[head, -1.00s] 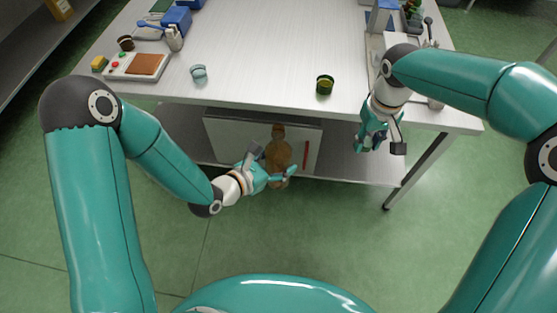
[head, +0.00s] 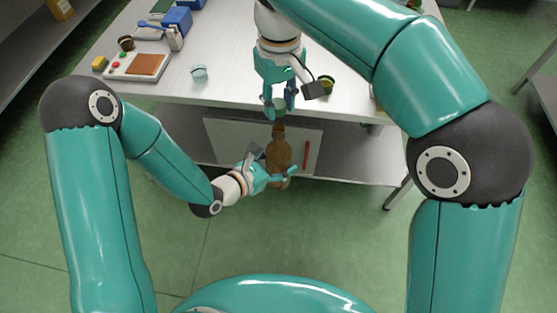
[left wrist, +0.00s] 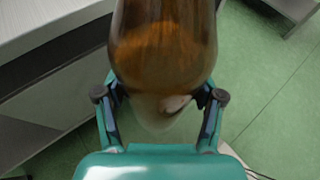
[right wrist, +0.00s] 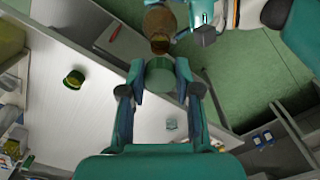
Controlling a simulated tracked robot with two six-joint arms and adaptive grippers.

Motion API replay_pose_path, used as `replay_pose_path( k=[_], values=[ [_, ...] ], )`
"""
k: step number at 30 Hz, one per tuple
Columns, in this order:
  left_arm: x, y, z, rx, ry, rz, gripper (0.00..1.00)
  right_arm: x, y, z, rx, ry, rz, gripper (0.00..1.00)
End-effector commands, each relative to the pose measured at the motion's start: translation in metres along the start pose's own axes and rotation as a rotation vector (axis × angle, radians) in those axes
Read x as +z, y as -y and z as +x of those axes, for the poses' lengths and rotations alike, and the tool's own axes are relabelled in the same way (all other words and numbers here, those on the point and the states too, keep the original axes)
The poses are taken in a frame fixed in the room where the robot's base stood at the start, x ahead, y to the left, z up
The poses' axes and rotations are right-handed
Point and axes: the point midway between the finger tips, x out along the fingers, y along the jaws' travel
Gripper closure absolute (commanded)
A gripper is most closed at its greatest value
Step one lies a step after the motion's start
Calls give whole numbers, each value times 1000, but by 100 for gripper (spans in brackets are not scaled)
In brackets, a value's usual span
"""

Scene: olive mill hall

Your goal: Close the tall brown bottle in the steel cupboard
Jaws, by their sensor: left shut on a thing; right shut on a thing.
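The tall brown bottle (head: 279,155) stands upright in front of a pale grey panel of the steel cupboard (head: 225,138), below the worktop's front edge. Its neck points up and shows no cap. My left gripper (head: 277,178) is shut on the bottle's lower body; the left wrist view shows the bottle (left wrist: 163,40) between both fingers. My right gripper (head: 280,108) is shut on a green cap (right wrist: 160,76), above and apart from the bottle's mouth. In the right wrist view the bottle's neck (right wrist: 160,42) lies just beyond the cap.
On the worktop (head: 250,60) are a dark green lid (head: 327,85) beside my right gripper, a pale blue lid (head: 199,72) and a control box (head: 138,66). Blue containers (head: 178,20) stand at the back left. Green floor (head: 320,230) is open in front of the worktop.

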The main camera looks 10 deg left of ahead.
Motion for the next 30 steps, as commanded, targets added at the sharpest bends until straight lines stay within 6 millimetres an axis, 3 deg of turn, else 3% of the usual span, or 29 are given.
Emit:
replay_pose_path(
  k=[8, 21, 30],
  values=[
    [2, 0, 0, 1, 5, 2, 100, 0, 0, 2, 0, 1, 1, 80],
    [2, 0, 0, 1, 5, 2, 100, 0, -1, 35, 0, 1, 2, 80],
    [2, 0, 0, 1, 5, 2, 100, 0, -1, 40, 0, 0, 2, 80]
  ],
)
